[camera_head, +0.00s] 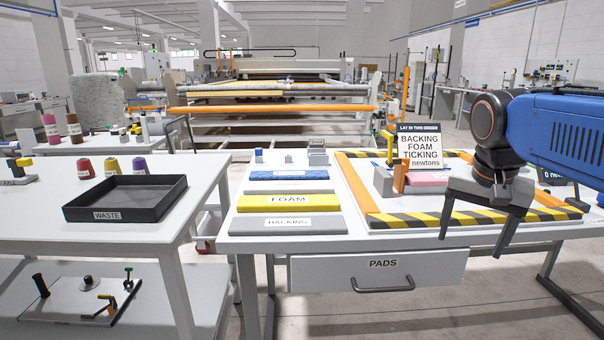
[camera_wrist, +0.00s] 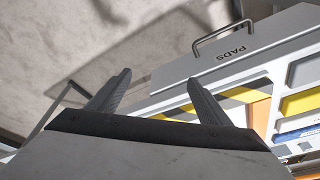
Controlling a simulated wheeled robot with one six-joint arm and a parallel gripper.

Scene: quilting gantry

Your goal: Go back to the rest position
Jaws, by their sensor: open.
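My gripper (camera_head: 471,246) hangs at the right in the head view, in front of the table's front edge and near the striped frame (camera_head: 400,218). Its two fingers point down and stand apart with nothing between them. My blue arm reaches in from the right edge of the head view. No marker for a rest position shows.
A yellow FOAM pad (camera_head: 289,202), a grey BACKING pad (camera_head: 287,224) and a blue pad (camera_head: 288,174) lie on the table. A pink pad (camera_head: 428,178) lies inside the frame beside an order sign (camera_head: 419,149). A black WASTE tray (camera_head: 170,207) stands on the left table.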

